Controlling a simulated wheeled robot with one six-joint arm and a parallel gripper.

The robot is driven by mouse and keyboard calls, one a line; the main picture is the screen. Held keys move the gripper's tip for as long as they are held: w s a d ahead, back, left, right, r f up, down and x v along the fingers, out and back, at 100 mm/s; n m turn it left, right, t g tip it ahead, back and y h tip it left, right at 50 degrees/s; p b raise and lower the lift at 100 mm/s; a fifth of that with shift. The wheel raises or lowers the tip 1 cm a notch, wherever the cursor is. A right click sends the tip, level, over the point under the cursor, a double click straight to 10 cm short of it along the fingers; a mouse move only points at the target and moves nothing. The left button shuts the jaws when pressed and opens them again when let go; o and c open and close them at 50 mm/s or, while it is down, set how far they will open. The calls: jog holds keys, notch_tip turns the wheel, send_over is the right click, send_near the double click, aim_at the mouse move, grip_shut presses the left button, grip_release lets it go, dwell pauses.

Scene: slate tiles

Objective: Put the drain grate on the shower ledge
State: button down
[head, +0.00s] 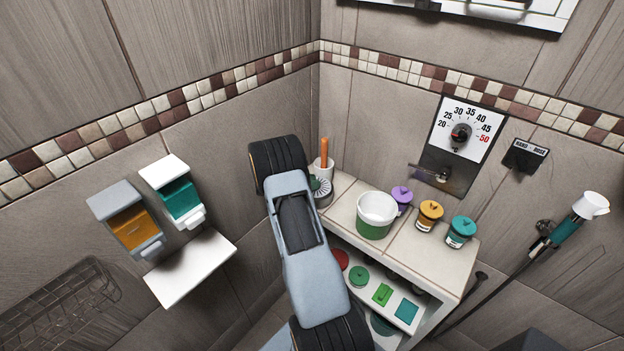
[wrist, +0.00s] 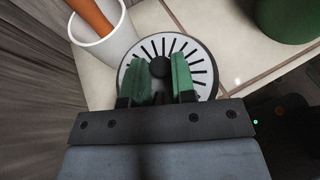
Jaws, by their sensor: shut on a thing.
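The drain grate (wrist: 201,57) is a round pale disc with dark radial slots and a dark central knob. My gripper (wrist: 160,70) has green fingers shut on its knob. In the head view, the grate's edge (head: 323,194) shows just past my arm, which hides the rest. The tiled shower ledge (head: 345,200) runs along the back wall in the corner. The grate is over or on the ledge's left end, beside a white cup (wrist: 103,48); I cannot tell whether it touches the tiles (wrist: 235,50).
The cup (head: 323,168) holds an orange handle. A green-and-white tub (head: 376,219) and purple, orange and teal lidded jars (head: 461,232) stand farther right on the ledge. Below, a white shelf (head: 398,316) bears coloured items. Dispensers (head: 130,222) and a small white shelf (head: 190,268) are at left.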

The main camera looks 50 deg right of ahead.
jog(key=shift+f+b, duration=0.35)
jog(key=c, duration=0.9)
grip_release()
jog(key=shift+r, duration=0.1)
jog(key=shift+c, duration=0.2)
jog(key=shift+r+p, duration=0.25)
jog(key=shift+p, duration=0.05)
jog(key=a+r+m+t+y+b, duration=0.1)
jog(key=a+r+m+y+b, duration=0.2)
jog(key=a+r, duration=0.8)
jog(key=s+a+r+m+t+y, duration=0.2)
jog(key=s+a, duration=0.3)
jog(key=a, duration=0.3)
jog(key=s+a+r+m+t+y, duration=0.2)
jog(key=s+a+m+t+y, duration=0.1)
jog(key=a, duration=0.6)
jog(key=s+a+r+m+t+y+p, duration=0.1)
jog(key=s+a+r+m+t+y, duration=0.1)
jog(key=s+a+m+y, duration=0.3)
jog(key=s+a+m, duration=0.1)
jog(key=s+a, duration=0.1)
jog(key=a, duration=0.1)
jog(key=shift+s+a+r, duration=0.2)
jog(key=shift+a+r, duration=0.15)
jog(key=shift+r, duration=0.05)
